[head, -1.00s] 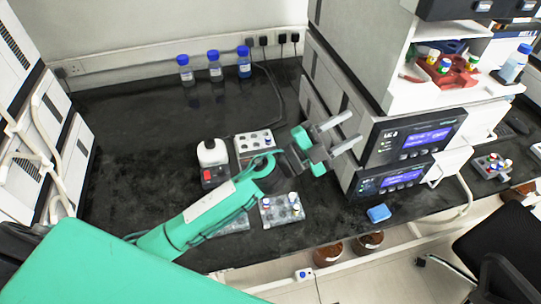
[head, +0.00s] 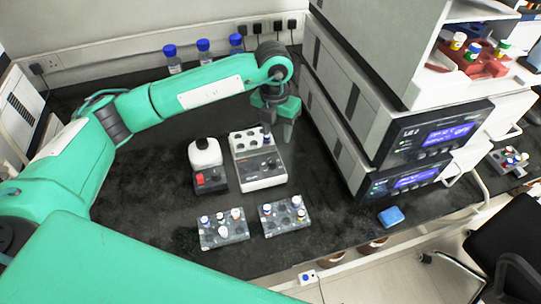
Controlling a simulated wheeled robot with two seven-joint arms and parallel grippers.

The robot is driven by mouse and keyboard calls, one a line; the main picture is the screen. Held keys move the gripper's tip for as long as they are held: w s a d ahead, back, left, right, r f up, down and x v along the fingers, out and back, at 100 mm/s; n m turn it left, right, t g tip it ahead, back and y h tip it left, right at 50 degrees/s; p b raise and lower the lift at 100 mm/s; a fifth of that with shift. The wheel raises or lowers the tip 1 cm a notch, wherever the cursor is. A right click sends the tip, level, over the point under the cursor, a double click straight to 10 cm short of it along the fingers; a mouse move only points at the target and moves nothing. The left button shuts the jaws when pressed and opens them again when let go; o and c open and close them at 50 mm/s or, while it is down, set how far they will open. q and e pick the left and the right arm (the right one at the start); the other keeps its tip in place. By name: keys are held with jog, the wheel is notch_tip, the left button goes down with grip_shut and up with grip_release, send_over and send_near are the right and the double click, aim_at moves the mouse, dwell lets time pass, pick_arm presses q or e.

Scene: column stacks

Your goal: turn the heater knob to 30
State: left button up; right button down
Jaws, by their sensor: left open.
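The heater (head: 262,184) is a white block with a grey front panel and a top with several round wells, in the middle of the black bench. A small dark knob (head: 271,162) seems to show on its panel, but its setting is too small to read. My left gripper (head: 278,138) is open and points down over the right rear part of the heater, with its fingers near the knob side. I cannot tell whether a finger touches the heater. My right gripper is not in view.
Two vial racks (head: 222,235) (head: 285,217) stand in front. Stacked instruments (head: 420,140) rise at the right. Blue-capped bottles (head: 204,50) stand at the back. A blue block (head: 391,216) lies near the front edge.

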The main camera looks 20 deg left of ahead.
aim_at(272, 160)
pick_arm(q)
jog(key=shift+y, duration=0.3)
jog(key=f, duration=0.4)
jog(key=a+f+p, duration=0.1)
jog(key=f, duration=0.3)
jog(key=f+p, duration=0.1)
jog(key=f, duration=0.3)
jog(key=shift+w+a, duration=0.15)
jog(key=shift+w, duration=0.05)
jog(key=shift+f+p, duration=0.3)
jog(key=shift+f, duration=0.45)
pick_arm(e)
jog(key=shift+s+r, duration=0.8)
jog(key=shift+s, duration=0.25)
pick_arm(q)
grip_shut()
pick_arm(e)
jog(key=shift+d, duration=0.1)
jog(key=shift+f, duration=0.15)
